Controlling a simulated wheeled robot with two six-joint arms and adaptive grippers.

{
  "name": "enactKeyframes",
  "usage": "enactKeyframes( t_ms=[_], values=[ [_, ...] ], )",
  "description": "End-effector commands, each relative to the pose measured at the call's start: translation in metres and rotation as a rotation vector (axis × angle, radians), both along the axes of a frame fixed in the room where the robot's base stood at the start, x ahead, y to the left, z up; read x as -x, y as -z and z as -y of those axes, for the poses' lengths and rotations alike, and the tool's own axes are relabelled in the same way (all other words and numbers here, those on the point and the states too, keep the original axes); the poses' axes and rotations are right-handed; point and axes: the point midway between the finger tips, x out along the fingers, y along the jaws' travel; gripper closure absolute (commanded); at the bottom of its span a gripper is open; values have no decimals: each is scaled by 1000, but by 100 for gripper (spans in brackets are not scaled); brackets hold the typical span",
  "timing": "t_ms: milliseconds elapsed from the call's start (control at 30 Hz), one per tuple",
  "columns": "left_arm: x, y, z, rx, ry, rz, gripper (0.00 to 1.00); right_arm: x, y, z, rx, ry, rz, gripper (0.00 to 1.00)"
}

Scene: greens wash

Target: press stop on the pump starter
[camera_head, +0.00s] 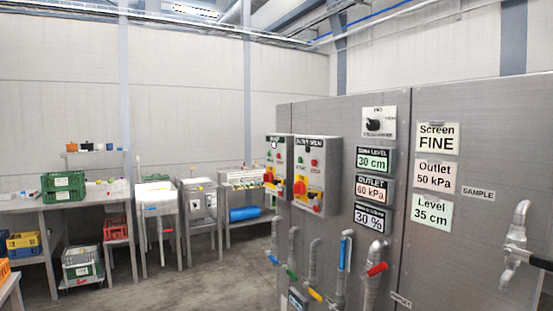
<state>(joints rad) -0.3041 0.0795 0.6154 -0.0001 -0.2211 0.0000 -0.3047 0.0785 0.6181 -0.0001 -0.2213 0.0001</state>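Two grey starter boxes are mounted side by side on the steel panel in the head view. The left box (278,165) has a short dark label that seems to read PUMP, small coloured buttons, and a red-and-yellow rotary switch (269,177). The right box (316,175) has a longer label, seemingly FILTER DRUM, a small red button (313,162), and a red-and-yellow rotary switch (299,188). The left box is partly covered by the right one. Its button markings are too small to read. Neither of my grippers is in view.
The steel panel (440,115) fills the right side, with a black selector knob (374,124), display plates, and pipes with coloured lever handles below. A sample tap (516,240) juts out at right. Tables with a green crate (63,186) stand at left. The middle floor is clear.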

Motion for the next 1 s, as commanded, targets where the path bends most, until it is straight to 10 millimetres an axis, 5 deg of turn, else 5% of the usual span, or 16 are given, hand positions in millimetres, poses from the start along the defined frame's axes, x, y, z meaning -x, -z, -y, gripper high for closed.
enactKeyframes(
  t_ms=[167, 400, 1000],
  values=[
    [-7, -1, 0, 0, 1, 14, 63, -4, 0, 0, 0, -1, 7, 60],
    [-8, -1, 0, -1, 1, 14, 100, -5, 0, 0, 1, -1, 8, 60],
    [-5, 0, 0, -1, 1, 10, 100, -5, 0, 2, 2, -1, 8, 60]
  ],
)
